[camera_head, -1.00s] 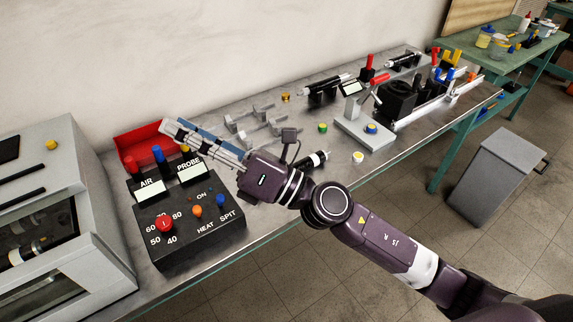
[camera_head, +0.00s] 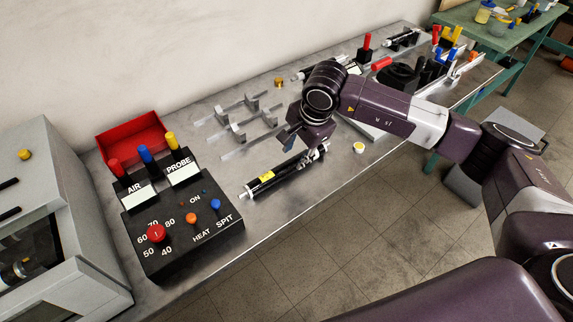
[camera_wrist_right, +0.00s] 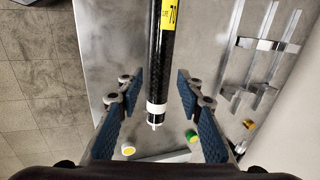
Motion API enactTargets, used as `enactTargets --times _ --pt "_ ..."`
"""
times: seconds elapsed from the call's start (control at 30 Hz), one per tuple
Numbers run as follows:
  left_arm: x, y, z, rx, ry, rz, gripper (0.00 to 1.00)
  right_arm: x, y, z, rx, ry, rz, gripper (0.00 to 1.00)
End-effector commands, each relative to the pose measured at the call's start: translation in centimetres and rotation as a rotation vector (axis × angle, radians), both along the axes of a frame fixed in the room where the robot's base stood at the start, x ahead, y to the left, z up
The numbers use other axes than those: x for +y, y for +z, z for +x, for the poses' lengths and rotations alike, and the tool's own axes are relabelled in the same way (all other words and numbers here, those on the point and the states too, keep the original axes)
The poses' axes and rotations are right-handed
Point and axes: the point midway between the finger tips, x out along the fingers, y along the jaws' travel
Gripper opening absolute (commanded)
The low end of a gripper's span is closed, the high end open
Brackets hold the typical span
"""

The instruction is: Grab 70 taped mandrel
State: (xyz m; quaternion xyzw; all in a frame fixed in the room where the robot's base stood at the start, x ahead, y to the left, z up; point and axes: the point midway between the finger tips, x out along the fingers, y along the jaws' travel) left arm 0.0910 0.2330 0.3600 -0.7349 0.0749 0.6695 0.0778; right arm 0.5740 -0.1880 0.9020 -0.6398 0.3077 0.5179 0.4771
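A black mandrel (camera_head: 278,180) with a yellow label and pale ends lies near the front edge of the bench, right of the control box. In the right wrist view the same mandrel (camera_wrist_right: 155,55) runs down from the top, its label marking too small to read surely and its white collared end showing between the fingers. My right gripper (camera_wrist_right: 158,88) is open, with one blue-padded finger on each side of that end. In the head view my right gripper (camera_head: 314,148) is above the mandrel's right end, its fingers mostly hidden by the wrist. My left gripper is not in view.
The control box (camera_head: 183,222) stands left of the mandrel, with a red bin (camera_head: 132,138) behind it. Metal holders (camera_head: 240,125) stand behind the mandrel. A yellow-topped cap (camera_head: 358,147) is to its right. Bare bench lies in front.

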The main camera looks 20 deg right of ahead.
Motion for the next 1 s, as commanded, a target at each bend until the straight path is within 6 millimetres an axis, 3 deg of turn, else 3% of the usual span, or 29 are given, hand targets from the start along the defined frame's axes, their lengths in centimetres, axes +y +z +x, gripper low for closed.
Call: enactTargets --times 0.47,0.77,1.0 --pt "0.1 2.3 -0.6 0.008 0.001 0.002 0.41 1.3 -5.7 1.5 0.005 0.000 0.005 0.34" --pt "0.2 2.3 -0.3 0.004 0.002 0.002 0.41 1.4 -6.4 1.7 0.001 0.001 0.006 0.34" --pt "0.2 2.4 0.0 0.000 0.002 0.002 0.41 1.4 -6.3 1.7 0.001 0.001 0.006 0.10"
